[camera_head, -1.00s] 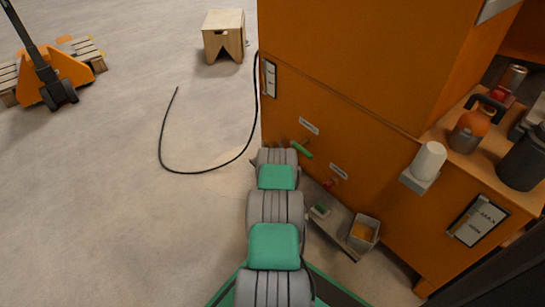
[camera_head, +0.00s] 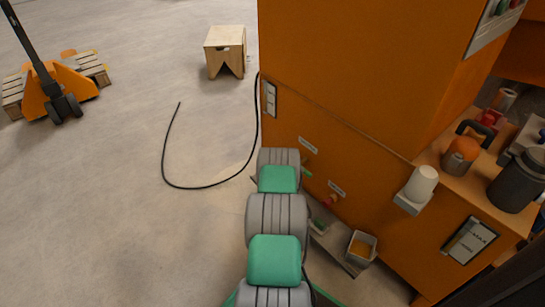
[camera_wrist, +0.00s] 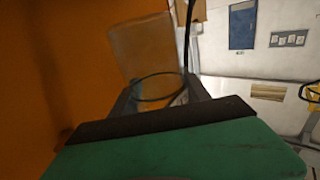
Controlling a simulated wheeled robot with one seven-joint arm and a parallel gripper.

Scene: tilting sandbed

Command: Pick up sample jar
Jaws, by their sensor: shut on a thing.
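My gripper (camera_wrist: 160,95) shows in the wrist view, with its two dark fingers apart and a thing held between them. A tan, box-like shape (camera_wrist: 143,45) with blurred edges stands just beyond and between the fingertips. I take the held thing to be the sample jar, but its outline is not clear. In the head view my arm runs away from me beside the orange cabinet and hides the gripper and whatever it holds.
The orange cabinet (camera_head: 345,110) stands close on the right. A white cylinder (camera_head: 421,183) sits on its bracket; a small bin (camera_head: 362,247) is low at its side. A black hose (camera_head: 164,165) lies on open floor. A wooden stool (camera_head: 226,50) and pallet truck (camera_head: 62,88) stand farther back.

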